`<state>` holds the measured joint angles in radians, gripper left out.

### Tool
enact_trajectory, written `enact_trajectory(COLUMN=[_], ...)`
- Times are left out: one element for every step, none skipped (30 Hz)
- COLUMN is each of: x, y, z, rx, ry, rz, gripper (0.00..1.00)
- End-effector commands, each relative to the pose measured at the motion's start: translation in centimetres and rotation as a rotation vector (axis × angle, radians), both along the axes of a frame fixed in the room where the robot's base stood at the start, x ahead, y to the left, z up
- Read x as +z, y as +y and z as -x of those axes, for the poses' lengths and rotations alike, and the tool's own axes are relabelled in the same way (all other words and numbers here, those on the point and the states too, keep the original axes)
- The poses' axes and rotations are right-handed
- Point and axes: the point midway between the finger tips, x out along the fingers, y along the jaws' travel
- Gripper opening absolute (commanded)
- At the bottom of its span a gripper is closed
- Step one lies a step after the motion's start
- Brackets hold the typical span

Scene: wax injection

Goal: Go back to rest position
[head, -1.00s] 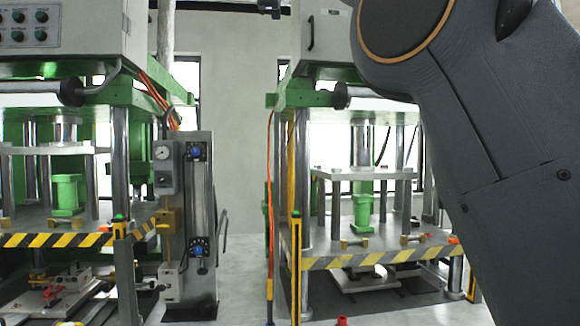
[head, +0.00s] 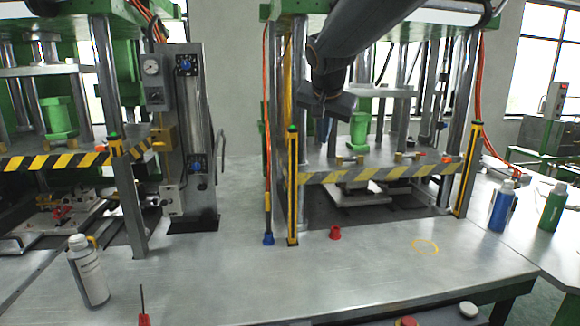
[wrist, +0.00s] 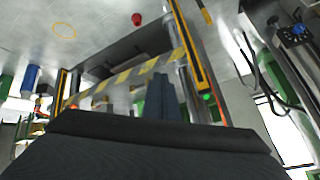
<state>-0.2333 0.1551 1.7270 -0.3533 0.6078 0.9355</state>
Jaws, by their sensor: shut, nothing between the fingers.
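My arm (head: 365,30) reaches in from the top of the head view, in front of the right-hand press. My gripper (head: 326,128) hangs at its end, small and dark, pointing down above the press's front plate. In the wrist view, my gripper (wrist: 165,92) shows as narrow dark fingers held together with nothing between them. The wrist view looks tilted and upside down over the press front. The right-hand press (head: 390,172) has a yellow-and-black striped front edge. No contact with it can be made out.
A metal table (head: 230,280) lies in front, its middle mostly clear. On it are a white bottle (head: 88,272), a red cap (head: 335,233) and a yellow ring mark (head: 425,247). Blue (head: 501,206) and green (head: 552,207) bottles stand at right. A left-hand press (head: 60,160) flanks a control column (head: 185,130).

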Motion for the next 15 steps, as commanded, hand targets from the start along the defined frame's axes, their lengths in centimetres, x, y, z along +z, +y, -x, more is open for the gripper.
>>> enact_trajectory(x=[-3.2,-4.8,-7.0,-8.7,-10.2,-12.3,-13.8,-15.2,-17.1,-18.5,-19.8,-21.5,-22.7,-23.8,-25.1], y=[-1.4,-2.0,-2.8,-3.5,-4.0,-4.8,-5.4,-5.9,-6.6,-7.1,-7.6,-8.2,-8.6,-8.9,-9.3], z=[1.8,2.8,4.3,5.5,6.7,8.4,9.8,11.2,13.1,14.6,16.1,18.2,19.7,21.3,23.2], rx=[0.026,0.045,0.071,0.091,0.111,0.138,0.157,0.177,0.205,0.224,0.245,0.271,0.291,0.309,0.333], ry=[0.052,0.082,0.121,0.149,0.177,0.214,0.242,0.268,0.305,0.331,0.357,0.389,0.413,0.436,0.465], rz=[0.026,0.04,0.058,0.07,0.081,0.095,0.104,0.111,0.121,0.126,0.131,0.136,0.139,0.14,0.143], gripper=[0.0,0.0,0.0,0.0,0.0,0.0,0.0,0.0,0.0,0.0,0.0,0.0,0.0,0.0,0.0])
